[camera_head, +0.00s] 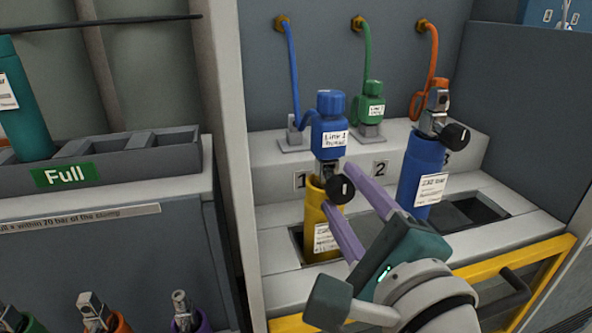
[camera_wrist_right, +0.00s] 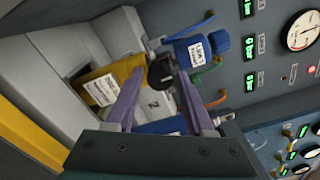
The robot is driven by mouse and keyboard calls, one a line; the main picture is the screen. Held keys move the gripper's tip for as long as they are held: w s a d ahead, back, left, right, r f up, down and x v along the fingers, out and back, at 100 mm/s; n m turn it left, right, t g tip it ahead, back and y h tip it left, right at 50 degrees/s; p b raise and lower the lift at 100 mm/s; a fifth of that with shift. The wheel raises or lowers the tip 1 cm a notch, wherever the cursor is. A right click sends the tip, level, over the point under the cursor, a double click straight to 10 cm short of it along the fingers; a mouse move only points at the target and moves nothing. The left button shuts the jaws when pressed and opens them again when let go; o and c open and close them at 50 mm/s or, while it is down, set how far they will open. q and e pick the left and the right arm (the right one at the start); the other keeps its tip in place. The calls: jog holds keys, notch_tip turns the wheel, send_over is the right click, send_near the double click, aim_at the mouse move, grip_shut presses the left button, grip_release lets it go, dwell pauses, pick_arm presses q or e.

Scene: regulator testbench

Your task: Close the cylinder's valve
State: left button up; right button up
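A yellow cylinder (camera_head: 318,215) stands in the slot marked 1, with a white label; it also shows in the right wrist view (camera_wrist_right: 119,73). Its round black valve knob (camera_head: 340,190) faces me with a white mark; the knob is also in the wrist view (camera_wrist_right: 160,70). A blue regulator (camera_head: 330,125) labelled Line 1 sits above the cylinder. My right gripper (camera_head: 338,186) is open, its two purple fingers apart with their tips on either side of the knob. I cannot tell whether they touch it. My left gripper is not in view.
A blue cylinder (camera_head: 420,170) with its own black knob and orange hose stands to the right. A green regulator (camera_head: 372,105) rests behind slot 2. A yellow rail (camera_head: 510,262) runs along the front. A rack marked Full (camera_head: 120,165) is at left.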

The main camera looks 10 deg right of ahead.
jog(key=shift+o, duration=1.1)
jog(key=shift+s, duration=0.1)
jog(key=s, duration=0.9)
jog(key=shift+s+d, duration=0.15)
jog(key=shift+s, duration=0.25)
